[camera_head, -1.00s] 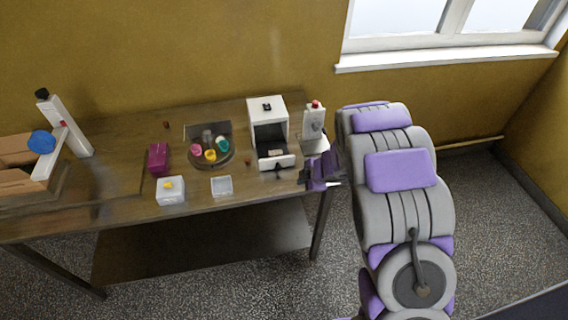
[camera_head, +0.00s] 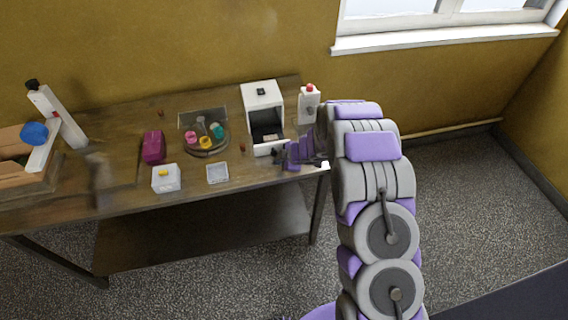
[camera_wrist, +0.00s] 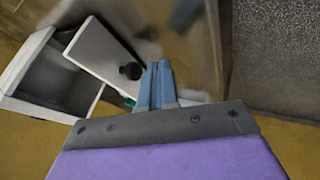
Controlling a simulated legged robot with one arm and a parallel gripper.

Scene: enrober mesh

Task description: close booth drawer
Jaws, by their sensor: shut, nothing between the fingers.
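The white booth (camera_head: 262,95) stands at the back right of the table, with a dark open front. Its drawer (camera_head: 268,149) sticks out at the bottom, open. In the wrist view, the white drawer front (camera_wrist: 98,48) with its round black knob (camera_wrist: 130,71) is beside the fingers, and the booth shell (camera_wrist: 35,75) is at left. My gripper (camera_head: 280,156) is at the right end of the drawer front. Its blue-grey fingers (camera_wrist: 156,75) are together and empty, close to the knob; I cannot tell whether they touch it.
A white dispenser with a red top (camera_head: 309,105) stands right of the booth, close to my arm. Left are a round tray (camera_head: 205,152) with colored items, a clear box (camera_head: 217,173), a white box (camera_head: 166,180) and a magenta block (camera_head: 153,147).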

